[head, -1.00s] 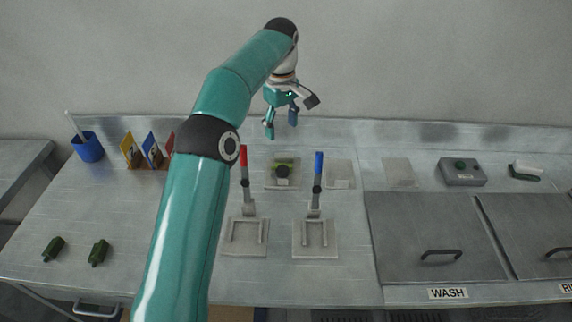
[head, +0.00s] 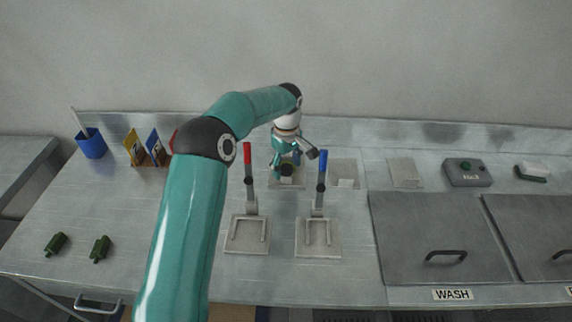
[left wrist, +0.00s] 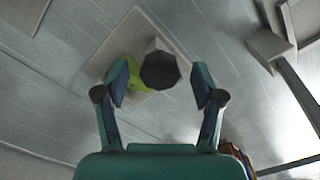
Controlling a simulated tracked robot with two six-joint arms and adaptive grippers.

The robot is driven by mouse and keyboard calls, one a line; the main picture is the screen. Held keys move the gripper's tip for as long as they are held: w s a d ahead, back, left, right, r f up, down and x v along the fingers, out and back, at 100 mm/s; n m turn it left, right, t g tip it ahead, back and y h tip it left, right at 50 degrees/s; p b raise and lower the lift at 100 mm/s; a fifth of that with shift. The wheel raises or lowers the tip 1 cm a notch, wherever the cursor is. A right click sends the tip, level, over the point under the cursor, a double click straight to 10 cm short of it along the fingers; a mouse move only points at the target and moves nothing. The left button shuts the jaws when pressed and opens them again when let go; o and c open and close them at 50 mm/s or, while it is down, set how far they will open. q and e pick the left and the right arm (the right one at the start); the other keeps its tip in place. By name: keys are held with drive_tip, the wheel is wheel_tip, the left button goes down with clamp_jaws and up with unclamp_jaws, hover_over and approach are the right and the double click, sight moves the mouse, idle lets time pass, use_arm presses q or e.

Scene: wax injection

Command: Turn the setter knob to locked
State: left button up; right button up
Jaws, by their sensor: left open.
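The setter knob (left wrist: 160,70) is a dark, many-sided knob on a pale plate (left wrist: 140,28), with a yellow-green part (left wrist: 132,74) beside it. In the head view the knob (head: 287,170) is small and partly hidden behind my left gripper (head: 285,163). In the left wrist view my left gripper (left wrist: 160,82) is open, with one finger on each side of the knob and a gap on both sides. The knob's lock marking cannot be read. My right gripper is not in view.
A red-handled clamp (head: 248,180) and a blue-handled clamp (head: 320,185) stand upright in front of the knob. A blue cup (head: 91,145) and two green pieces (head: 56,244) are at left. A grey button box (head: 467,173) is at right.

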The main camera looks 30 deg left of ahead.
use_arm(q)
drive_tip(key=c, duration=1.1)
drive_tip(key=shift+c, duration=0.2)
